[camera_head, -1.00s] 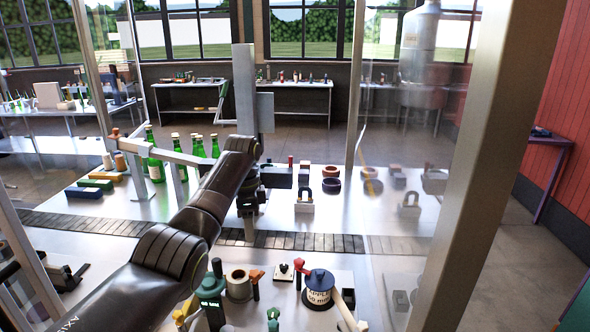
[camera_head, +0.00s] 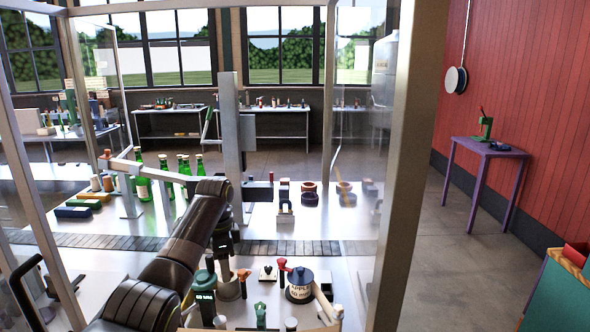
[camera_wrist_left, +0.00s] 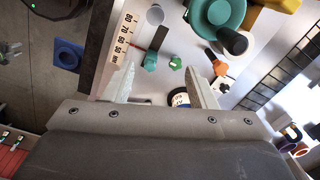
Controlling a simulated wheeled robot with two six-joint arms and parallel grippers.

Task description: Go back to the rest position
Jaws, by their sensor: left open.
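My left arm comes in from the lower left of the head view, bends at a dark elbow, and drops to the bench. Its left gripper (camera_wrist_left: 159,62) shows in the left wrist view, with two pale fingers spread apart and nothing between them. Beyond the fingers are a small green piece (camera_wrist_left: 176,63), an orange-red piece (camera_wrist_left: 219,67) and a teal round part (camera_wrist_left: 217,16). In the head view the gripper's fingertips are hard to make out. My right gripper is in neither view.
Green bottles (camera_head: 142,185) stand on the bench behind a slatted conveyor (camera_head: 300,248). A metal frame post (camera_head: 408,150) rises on the right. A purple table (camera_head: 486,152) stands by the red wall, with open floor before it.

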